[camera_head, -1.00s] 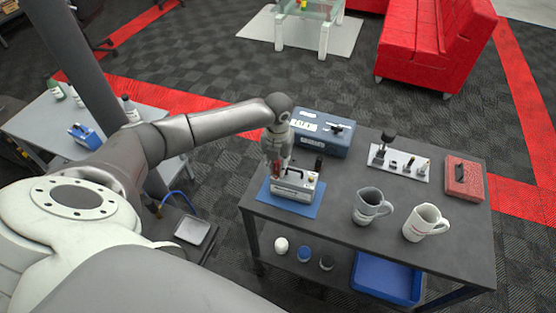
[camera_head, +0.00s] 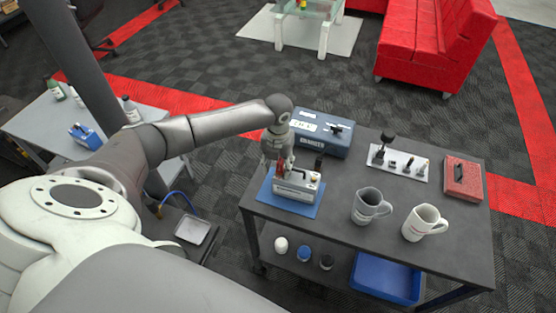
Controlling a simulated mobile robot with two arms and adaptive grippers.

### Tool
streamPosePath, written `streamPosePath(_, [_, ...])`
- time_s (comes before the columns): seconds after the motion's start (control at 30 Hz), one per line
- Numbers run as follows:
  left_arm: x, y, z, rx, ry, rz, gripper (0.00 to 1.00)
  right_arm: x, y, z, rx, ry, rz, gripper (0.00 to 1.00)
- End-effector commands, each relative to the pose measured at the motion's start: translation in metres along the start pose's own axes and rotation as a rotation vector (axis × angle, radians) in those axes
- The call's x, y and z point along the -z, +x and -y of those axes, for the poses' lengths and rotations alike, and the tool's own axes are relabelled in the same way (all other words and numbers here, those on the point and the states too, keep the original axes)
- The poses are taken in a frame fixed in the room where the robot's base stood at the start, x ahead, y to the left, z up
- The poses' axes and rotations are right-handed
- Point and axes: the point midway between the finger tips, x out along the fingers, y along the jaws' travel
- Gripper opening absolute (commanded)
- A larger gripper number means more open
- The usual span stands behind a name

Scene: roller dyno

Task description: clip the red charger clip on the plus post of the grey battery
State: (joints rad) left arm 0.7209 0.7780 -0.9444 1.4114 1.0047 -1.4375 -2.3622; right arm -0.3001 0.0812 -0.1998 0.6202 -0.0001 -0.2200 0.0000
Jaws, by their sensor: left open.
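The grey battery (camera_head: 296,190) stands on a blue mat (camera_head: 265,197) near the left end of the dark workbench. The red charger clip (camera_head: 280,173) shows as a small red shape at the battery's left end, partly hidden by my gripper. At this size I cannot tell how it sits on the post. A dark clip or post with some red (camera_head: 319,163) stands at the battery's right end. My left gripper (camera_head: 279,165) points down over the battery's left end, open, with its fingers around or beside the red clip. My right gripper is not in view.
A blue charger box (camera_head: 322,140) stands right behind the battery. A blue bin (camera_head: 386,279) is on the lower shelf.

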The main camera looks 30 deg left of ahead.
Motion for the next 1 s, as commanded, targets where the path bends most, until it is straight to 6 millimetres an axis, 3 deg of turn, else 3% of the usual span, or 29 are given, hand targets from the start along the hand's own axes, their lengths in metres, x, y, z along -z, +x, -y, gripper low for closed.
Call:
streamPosePath(0.27, [-0.002, -0.016, 0.0, 0.003, -0.001, 0.005, 0.45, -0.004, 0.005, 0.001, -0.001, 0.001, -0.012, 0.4])
streamPosePath(0.7, [-0.002, -0.102, -0.003, 0.002, -0.004, 0.003, 0.45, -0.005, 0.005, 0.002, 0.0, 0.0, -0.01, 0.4])
streamPosePath(1.0, [-0.001, -0.121, -0.004, 0.001, -0.007, -0.002, 0.45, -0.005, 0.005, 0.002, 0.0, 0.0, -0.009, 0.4])
